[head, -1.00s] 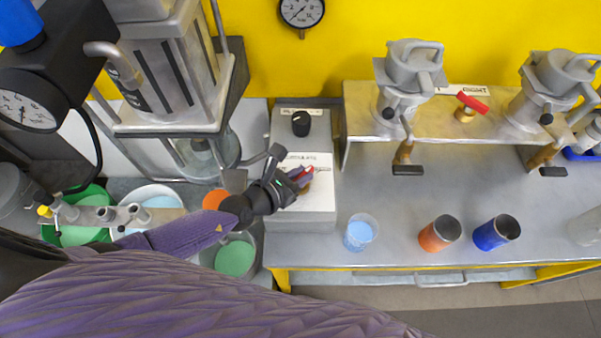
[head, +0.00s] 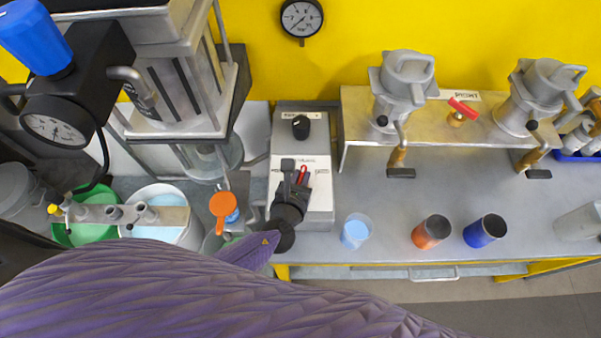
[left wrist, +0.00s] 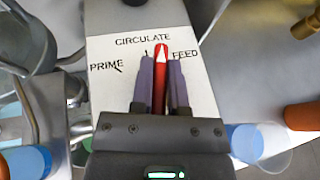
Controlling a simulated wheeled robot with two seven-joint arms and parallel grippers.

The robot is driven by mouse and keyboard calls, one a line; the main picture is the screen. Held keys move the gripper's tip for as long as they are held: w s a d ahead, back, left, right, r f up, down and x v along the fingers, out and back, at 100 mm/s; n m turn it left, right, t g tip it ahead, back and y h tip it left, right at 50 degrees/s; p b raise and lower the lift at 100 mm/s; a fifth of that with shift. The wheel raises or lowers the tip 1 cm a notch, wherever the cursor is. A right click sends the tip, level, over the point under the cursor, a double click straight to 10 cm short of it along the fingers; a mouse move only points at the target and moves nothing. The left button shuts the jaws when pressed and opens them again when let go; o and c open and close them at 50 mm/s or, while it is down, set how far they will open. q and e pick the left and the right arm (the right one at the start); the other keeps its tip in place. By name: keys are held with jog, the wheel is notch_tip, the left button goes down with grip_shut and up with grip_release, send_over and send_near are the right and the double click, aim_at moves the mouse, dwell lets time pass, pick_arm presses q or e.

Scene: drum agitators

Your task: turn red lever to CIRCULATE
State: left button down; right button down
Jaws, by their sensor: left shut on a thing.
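The red lever (left wrist: 162,80) with a white pointer tip stands on the white label plate (left wrist: 105,65) of a grey control box (head: 305,217). The plate reads PRIME, CIRCULATE and FEED. In the left wrist view the lever points up, its tip just right of the CIRCULATE tick and left of FEED. My left gripper (left wrist: 161,85) is shut on the lever, one finger on each side. In the head view the lever (head: 303,173) shows between the fingers of my left gripper (head: 296,177), and the gripper hides its base. My right gripper is not in view.
A black knob (head: 300,126) sits on the box's upper part. Another red handle (head: 463,109) is on the metal shelf. A light-blue cup (head: 356,231), an orange cup (head: 432,232) and a blue cup (head: 485,231) stand on the bench right of the box.

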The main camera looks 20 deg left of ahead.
pick_arm(q)
jog(key=shift+n+y, duration=1.3)
jog(key=shift+y, duration=0.2)
jog(key=shift+g, duration=0.3)
jog(key=c, duration=0.6)
grip_release()
jog(key=shift+y, duration=0.3)
jog(key=shift+s+d+r, duration=0.1)
jog(key=shift+s+r, duration=0.15)
jog(key=shift+s, duration=0.15)
jog(key=p+v, duration=0.2)
jog(key=v, duration=0.7)
jog(key=shift+s+f+p, duration=0.1)
jog(key=shift+f+p, duration=0.05)
jog(key=shift+p, duration=0.15)
